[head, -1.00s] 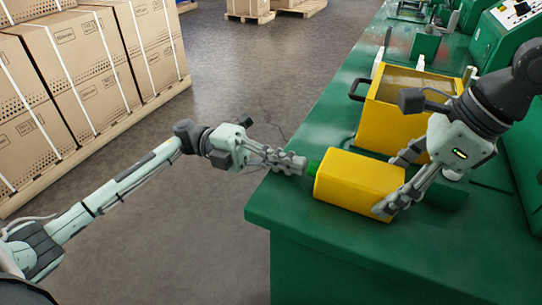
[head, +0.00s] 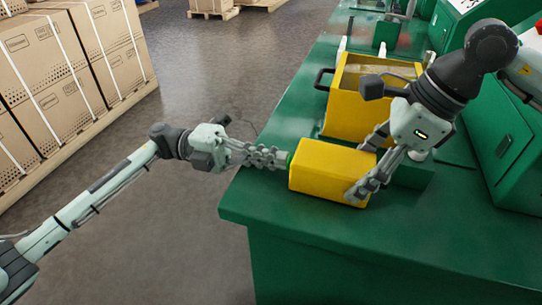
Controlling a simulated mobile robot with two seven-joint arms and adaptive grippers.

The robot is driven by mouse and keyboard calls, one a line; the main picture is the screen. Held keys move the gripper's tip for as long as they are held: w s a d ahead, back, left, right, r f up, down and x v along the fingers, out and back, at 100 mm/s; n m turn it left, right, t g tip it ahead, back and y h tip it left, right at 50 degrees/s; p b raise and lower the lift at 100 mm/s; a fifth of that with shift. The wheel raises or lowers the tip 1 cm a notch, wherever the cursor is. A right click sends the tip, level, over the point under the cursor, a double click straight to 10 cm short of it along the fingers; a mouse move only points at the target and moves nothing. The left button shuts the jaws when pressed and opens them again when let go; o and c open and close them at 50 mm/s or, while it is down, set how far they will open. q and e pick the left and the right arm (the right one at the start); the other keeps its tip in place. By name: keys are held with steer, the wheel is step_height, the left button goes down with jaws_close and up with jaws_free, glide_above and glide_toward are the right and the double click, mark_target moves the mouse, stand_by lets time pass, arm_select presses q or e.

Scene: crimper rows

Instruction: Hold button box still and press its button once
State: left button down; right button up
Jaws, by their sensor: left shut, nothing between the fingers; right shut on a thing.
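The yellow button box (head: 325,171) lies on the green workbench near its left edge. Its green button (head: 291,158) is on the left end, and only a thin strip of it shows. My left gripper (head: 284,160) is shut, with nothing between its fingers. Its fingertips point right and appear to be against the button, covering most of it. My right gripper (head: 366,166) is shut on the button box, with one finger on each side near the right end.
A yellow open bin (head: 342,113) with a dark handle stands just behind the button box. The green workbench (head: 300,235) is clear in front. Green machines (head: 500,150) stand at the right. Strapped cartons (head: 70,80) on pallets are across the floor at the left.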

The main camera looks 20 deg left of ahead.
arm_select(q)
steer(key=a+f, duration=0.1)
steer(key=a, duration=1.3)
steer(key=shift+f, duration=0.15)
stand_by(2.5)
arm_select(e)
steer(key=o, duration=1.3)
steer(key=shift+o, duration=0.2)
